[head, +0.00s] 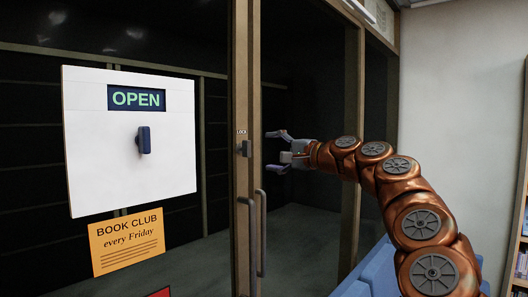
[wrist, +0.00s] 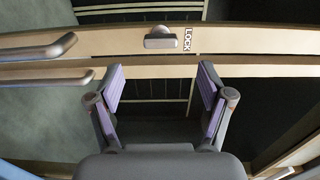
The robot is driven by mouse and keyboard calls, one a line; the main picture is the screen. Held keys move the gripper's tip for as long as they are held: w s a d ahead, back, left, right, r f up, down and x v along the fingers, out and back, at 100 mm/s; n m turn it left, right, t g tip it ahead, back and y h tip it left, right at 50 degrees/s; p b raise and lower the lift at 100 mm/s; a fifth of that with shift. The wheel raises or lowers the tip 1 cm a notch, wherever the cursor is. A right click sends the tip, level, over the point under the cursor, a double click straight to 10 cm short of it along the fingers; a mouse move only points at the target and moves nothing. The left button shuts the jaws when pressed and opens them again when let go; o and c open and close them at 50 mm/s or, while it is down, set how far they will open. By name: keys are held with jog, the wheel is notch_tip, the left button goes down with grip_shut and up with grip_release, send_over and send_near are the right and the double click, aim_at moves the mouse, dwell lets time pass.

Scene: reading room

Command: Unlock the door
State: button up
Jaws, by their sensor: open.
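The glass double door has tan frames, and its lock is a small dark turn knob (head: 246,148) on the left leaf's edge stile (head: 241,80). A white LOCK label (head: 241,132) sits just above it. In the wrist view the knob (wrist: 160,41) lies with its long side along the stile, beside the label (wrist: 187,40). My gripper (head: 277,151) is open and empty, to the right of the knob in the head view. In the wrist view my gripper (wrist: 160,76) has its fingers spread, with the knob ahead between them and apart from both.
Two upright bar handles (head: 262,232) stand below the lock; they also show at the left of the wrist view (wrist: 45,74). A white panel (head: 100,150) with an OPEN window and dark knob (head: 144,141) hangs left, above an orange book club notice (head: 126,242).

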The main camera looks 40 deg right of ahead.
jog(key=shift+v, duration=1)
